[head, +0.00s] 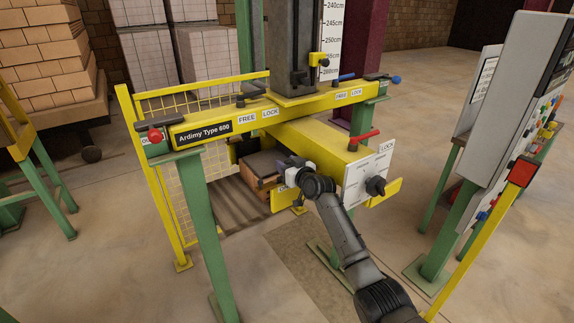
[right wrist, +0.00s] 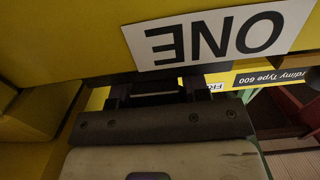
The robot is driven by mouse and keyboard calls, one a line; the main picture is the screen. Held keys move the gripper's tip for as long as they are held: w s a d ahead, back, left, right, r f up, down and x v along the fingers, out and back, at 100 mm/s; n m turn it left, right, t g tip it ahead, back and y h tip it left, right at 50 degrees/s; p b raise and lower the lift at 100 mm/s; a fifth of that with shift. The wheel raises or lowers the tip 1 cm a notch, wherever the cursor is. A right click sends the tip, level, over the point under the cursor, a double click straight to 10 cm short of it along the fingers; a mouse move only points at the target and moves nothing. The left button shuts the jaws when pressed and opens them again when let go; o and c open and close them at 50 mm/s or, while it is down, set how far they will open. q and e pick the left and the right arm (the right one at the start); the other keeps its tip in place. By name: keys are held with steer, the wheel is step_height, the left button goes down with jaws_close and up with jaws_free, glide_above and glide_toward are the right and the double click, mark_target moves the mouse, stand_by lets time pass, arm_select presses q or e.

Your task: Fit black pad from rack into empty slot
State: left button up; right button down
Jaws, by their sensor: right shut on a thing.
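My right gripper (head: 283,168) is at the left side of the yellow cross beam, by a small yellow part (head: 284,200) with a partly hidden label. In the right wrist view my right gripper (right wrist: 153,92) has its two dark fingers apart, shut on a dark piece (right wrist: 152,83) that looks like the black pad. The piece is mostly hidden and dim. It lies close to the yellow face with the upside-down ONE label (right wrist: 215,35); I cannot tell whether they touch. I cannot make out the rack or the empty slot. My left gripper is not in view.
The yellow beam (head: 305,135) and the long yellow rail (head: 215,133) stand close around my right arm. A brown box with a grey top (head: 262,163) is beside the gripper. A control panel (head: 505,130) stands at right.

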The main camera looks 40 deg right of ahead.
steer(key=shift+f+b, duration=0.6)
steer(key=shift+f, duration=0.15)
steer(key=shift+f+b, duration=0.3)
steer(key=shift+f, duration=0.2)
steer(key=c, duration=0.7)
jaws_free()
steer(key=shift+c, duration=0.2)
steer(key=shift+o, duration=1.1)
steer(key=shift+f, duration=0.1)
step_height(320, 180, up, 17)
steer(key=p, duration=1.2)
steer(key=s+a+r+y+p, duration=0.1)
steer(key=s+a+r+p, duration=0.1)
steer(key=s+a+p, duration=0.4)
steer(key=s+a+r+n+p, duration=0.1)
steer(key=s+a+r+p, duration=0.2)
steer(key=a, duration=1.1)
steer(key=shift+s+a+r+y+p, duration=0.3)
steer(key=shift+s+y+p, duration=0.1)
steer(key=shift+s+p, duration=1.7)
steer(key=shift+s+f+b, duration=0.1)
steer(key=shift+s+b, duration=0.15)
steer(key=shift+b, duration=0.1)
